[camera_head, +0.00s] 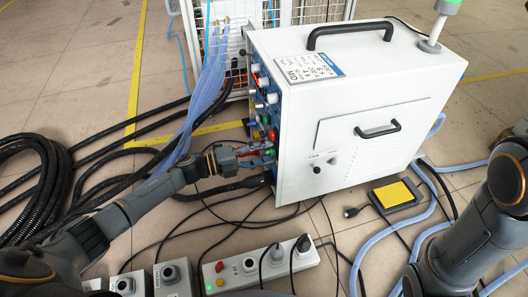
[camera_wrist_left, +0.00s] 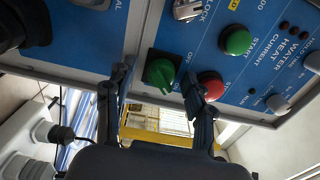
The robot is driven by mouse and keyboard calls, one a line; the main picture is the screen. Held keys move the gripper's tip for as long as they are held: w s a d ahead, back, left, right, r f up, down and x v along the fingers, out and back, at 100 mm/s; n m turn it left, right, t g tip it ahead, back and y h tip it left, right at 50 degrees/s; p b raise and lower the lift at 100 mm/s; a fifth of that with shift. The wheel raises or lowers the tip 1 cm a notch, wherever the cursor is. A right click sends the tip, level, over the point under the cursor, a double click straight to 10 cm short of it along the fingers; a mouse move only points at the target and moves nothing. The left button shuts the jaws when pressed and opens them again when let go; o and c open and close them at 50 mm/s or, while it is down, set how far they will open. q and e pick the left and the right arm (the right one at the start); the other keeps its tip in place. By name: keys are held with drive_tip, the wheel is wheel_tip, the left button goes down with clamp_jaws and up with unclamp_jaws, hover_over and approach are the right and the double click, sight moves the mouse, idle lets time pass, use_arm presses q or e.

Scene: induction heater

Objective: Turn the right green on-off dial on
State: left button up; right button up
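A green dial (camera_wrist_left: 162,68) sits on the heater's blue control panel (camera_wrist_left: 130,25) in the left wrist view. My left gripper (camera_wrist_left: 155,82) is open, with one finger on each side of the dial. The right-hand finger overlaps the edge of a red button (camera_wrist_left: 211,85) in the picture; I cannot tell if it touches. In the head view my left gripper (camera_head: 262,153) is at the panel side of the white heater cabinet (camera_head: 375,85), and the dial cannot be made out there. My right arm shows at the right edge, but its gripper is out of view.
A round green start button (camera_wrist_left: 236,40) and a metal lock knob (camera_wrist_left: 187,9) are close by on the panel. A white control box (camera_head: 255,268) with plugs stands on the floor in front. Black cables (camera_head: 90,160) and blue hoses lie around the heater.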

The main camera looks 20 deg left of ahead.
use_arm(q)
drive_tip(key=v, duration=1.2)
drive_tip(key=shift+d+r, duration=0.1)
